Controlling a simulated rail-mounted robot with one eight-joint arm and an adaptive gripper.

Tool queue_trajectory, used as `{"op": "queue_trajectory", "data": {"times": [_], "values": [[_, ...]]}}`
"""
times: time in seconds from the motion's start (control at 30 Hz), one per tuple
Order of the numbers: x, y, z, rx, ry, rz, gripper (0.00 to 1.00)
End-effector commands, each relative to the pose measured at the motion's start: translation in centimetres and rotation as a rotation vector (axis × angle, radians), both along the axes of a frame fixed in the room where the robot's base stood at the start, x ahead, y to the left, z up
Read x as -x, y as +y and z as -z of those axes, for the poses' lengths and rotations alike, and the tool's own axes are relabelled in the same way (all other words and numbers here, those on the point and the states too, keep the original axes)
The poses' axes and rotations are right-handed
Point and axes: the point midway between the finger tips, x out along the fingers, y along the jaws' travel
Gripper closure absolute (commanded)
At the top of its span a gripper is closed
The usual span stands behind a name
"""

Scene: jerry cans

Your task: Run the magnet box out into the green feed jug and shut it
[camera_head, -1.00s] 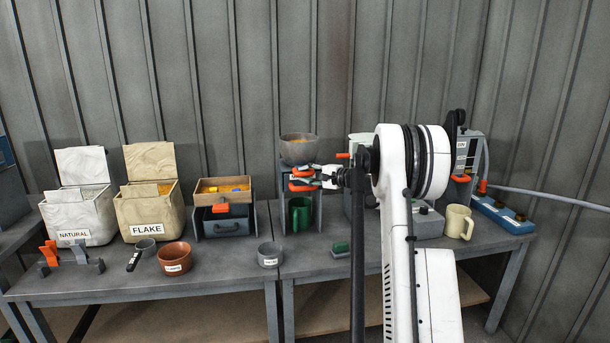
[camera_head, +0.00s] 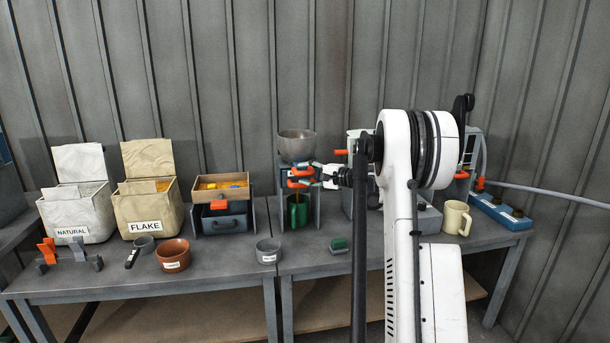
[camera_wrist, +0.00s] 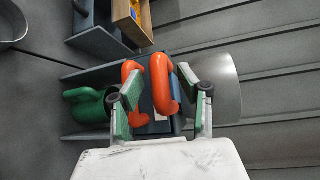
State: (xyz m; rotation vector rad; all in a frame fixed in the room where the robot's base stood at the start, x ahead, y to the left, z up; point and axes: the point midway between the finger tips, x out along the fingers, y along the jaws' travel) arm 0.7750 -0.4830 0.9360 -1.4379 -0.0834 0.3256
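The magnet box (camera_wrist: 160,118) is dark blue with two orange handles, under a grey bowl (camera_head: 297,145). The upper handle (camera_head: 302,172) is the right one in the wrist view (camera_wrist: 162,85); the lower handle (camera_head: 299,184) is the left one there (camera_wrist: 130,75). My gripper (camera_wrist: 160,75) is at the handles. Its green-padded fingers reach to either side of the upper handle; firm contact is unclear. The green jug (camera_head: 293,215) stands below the box; its handle side shows in the wrist view (camera_wrist: 84,105). A thin orange-brown streak shows at the jug's top.
Left are a drawer unit (camera_head: 223,218), a flake bin (camera_head: 150,210) and a natural bin (camera_head: 77,215). A grey cup (camera_head: 268,252), a brown pot (camera_head: 173,255) and a green-topped block (camera_head: 339,245) stand forward. A cream mug (camera_head: 456,219) is right. My arm hides the middle-right.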

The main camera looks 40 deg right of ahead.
Motion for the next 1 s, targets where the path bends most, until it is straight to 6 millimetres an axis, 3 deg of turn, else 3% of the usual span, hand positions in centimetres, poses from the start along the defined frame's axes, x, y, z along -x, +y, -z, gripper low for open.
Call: {"op": "queue_trajectory", "data": {"times": [0.6,0.8,1.0], "values": [[9.7,-2.8,-1.4,-0.001,-0.001,0.001,0.64],[11.1,-3.1,-1.6,0.0,0.0,0.0,0.64],[11.2,-3.1,-1.6,0.0,0.0,0.0,0.64]]}}
